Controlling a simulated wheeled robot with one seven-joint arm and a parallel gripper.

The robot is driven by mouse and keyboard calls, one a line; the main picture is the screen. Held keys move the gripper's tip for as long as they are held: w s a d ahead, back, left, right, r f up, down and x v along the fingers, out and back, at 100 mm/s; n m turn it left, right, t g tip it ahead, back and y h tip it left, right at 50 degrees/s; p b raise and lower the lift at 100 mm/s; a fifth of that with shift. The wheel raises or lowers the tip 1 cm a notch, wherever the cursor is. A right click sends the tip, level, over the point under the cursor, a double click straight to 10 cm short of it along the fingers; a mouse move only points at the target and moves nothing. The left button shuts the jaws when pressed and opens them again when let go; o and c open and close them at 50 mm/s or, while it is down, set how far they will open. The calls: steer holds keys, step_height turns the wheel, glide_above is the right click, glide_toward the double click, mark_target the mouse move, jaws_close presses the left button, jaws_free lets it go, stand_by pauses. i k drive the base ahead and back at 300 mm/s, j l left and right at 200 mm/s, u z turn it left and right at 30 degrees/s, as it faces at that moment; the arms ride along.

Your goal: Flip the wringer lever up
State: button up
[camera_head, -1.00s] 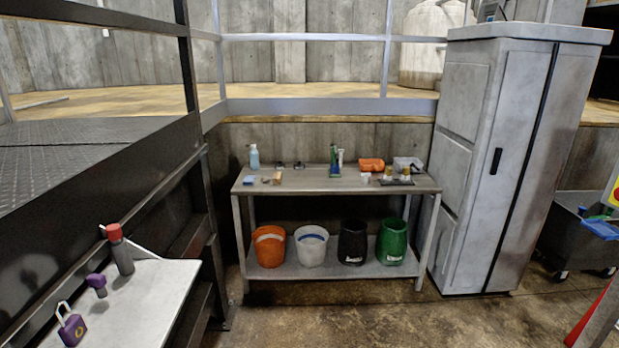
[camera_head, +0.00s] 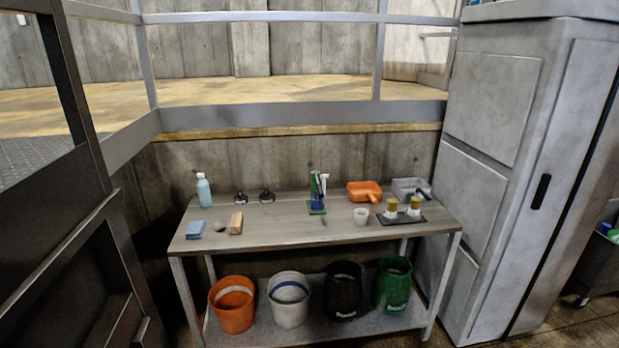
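I see no wringer or wringer lever that I can make out in the head view. At the far right edge, part of a dark cart (camera_head: 592,268) shows behind the grey cabinet (camera_head: 505,170), with something blue at its top; most of it is out of frame. My gripper is not in view.
A work table (camera_head: 290,232) stands ahead against the concrete wall, holding a spray bottle (camera_head: 204,190), an orange scoop (camera_head: 363,191) and small items. Several buckets, including an orange one (camera_head: 233,303), sit on its lower shelf. A dark railing (camera_head: 70,220) is at left.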

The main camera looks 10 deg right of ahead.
mark_target(321, 195)
steer(key=i, duration=2.2)
